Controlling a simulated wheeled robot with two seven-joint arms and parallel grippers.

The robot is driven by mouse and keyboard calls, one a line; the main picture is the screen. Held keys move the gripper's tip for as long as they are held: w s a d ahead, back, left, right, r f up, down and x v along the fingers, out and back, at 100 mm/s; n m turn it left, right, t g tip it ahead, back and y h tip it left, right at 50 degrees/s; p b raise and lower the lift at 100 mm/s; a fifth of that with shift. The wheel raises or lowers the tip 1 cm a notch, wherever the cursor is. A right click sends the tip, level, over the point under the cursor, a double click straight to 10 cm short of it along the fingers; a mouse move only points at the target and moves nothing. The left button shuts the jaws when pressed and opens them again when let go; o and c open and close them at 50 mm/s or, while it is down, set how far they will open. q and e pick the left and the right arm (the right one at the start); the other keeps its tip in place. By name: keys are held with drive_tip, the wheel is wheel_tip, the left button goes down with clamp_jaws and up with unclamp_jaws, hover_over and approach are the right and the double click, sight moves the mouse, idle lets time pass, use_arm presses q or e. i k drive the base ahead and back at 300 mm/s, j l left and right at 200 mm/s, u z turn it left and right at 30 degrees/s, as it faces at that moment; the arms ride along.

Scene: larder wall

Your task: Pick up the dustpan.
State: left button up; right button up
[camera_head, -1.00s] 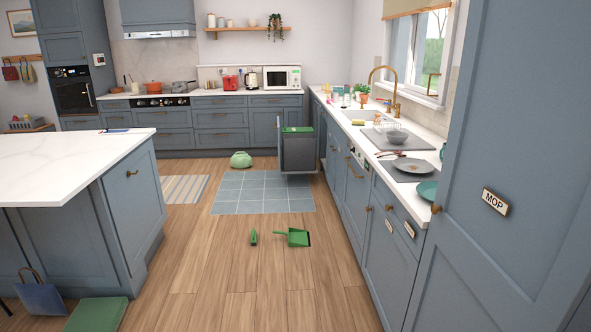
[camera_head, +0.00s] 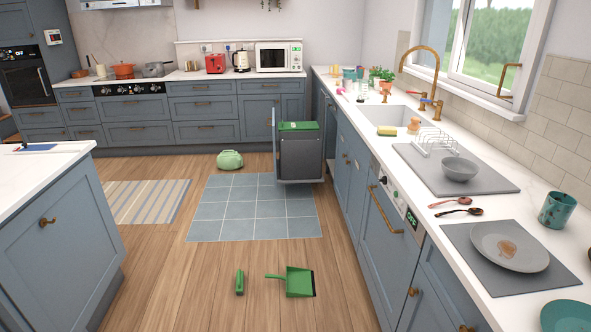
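The green dustpan (camera_head: 299,282) lies on the wooden floor in the lower middle of the head view. Its handle points left and a dark edge shows on its right side. A small green brush (camera_head: 239,283) lies on the floor just left of the handle, apart from it. Neither of my grippers shows in this view, and nothing touches the dustpan.
A blue tiled mat (camera_head: 255,207) lies beyond the dustpan, with a pulled-out bin (camera_head: 301,155) and a green bag-like object (camera_head: 230,160) behind. The island (camera_head: 50,225) stands left, the sink counter (camera_head: 450,215) right.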

sight(299, 284)
drive_tip(key=i, duration=1.1)
drive_tip(key=i+l+u, duration=0.15)
drive_tip(key=i, duration=1)
